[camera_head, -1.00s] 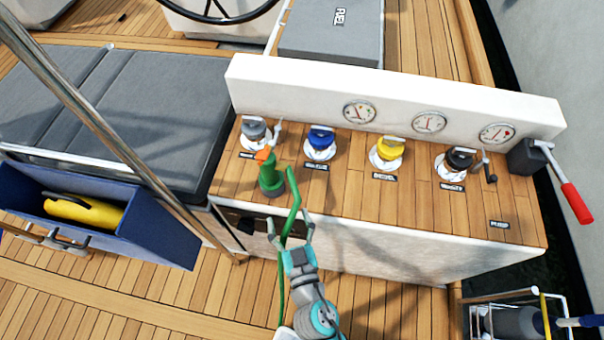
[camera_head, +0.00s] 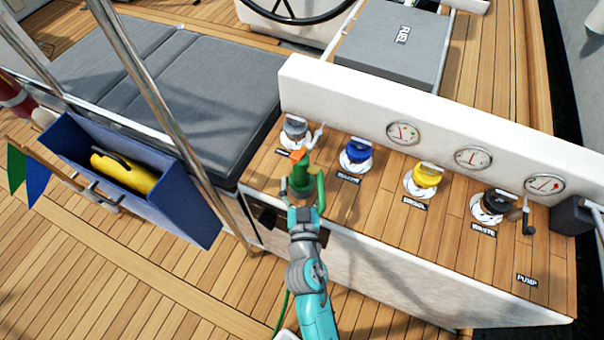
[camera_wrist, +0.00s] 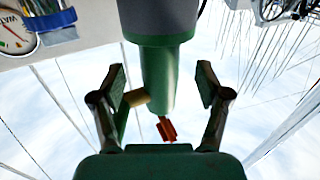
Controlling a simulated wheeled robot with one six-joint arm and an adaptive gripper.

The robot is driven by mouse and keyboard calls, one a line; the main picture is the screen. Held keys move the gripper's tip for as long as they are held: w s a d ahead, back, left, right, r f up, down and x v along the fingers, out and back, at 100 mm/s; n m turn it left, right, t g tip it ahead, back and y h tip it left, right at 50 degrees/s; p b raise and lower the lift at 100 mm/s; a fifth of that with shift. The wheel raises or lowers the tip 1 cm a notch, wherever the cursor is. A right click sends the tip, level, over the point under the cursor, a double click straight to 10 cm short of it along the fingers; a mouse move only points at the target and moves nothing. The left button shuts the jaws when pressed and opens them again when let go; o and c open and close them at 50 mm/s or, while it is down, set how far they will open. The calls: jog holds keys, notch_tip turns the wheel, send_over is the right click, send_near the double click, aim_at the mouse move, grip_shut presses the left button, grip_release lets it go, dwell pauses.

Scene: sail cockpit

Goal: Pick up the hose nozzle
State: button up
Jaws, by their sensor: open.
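The hose nozzle (camera_head: 299,177) is green with an orange part on top. In the head view it stands at the left front edge of the wooden counter. In the wrist view its green body (camera_wrist: 158,75) lies between my two fingers, with a gap on each side, and the orange piece (camera_wrist: 167,129) shows near the palm. My gripper (camera_head: 304,202) is open around the nozzle and comes from the front. In the wrist view my gripper (camera_wrist: 160,85) has its fingers spread. Part of the nozzle's lower body is hidden by my gripper in the head view.
Grey, blue (camera_head: 358,154), yellow (camera_head: 425,178) and black (camera_head: 492,206) fittings stand in a row on the counter (camera_head: 375,215). A white gauge panel (camera_head: 350,97) rises behind. A blue bin (camera_head: 185,212) holding a yellow object (camera_head: 125,171) is at left. A metal pole (camera_head: 150,100) slants nearby.

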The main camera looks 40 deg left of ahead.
aim_at(301, 151)
jog(key=shift+x, duration=1.65)
grip_shut()
jog(key=shift+r, duration=0.15)
jog(key=shift+r, duration=6.4)
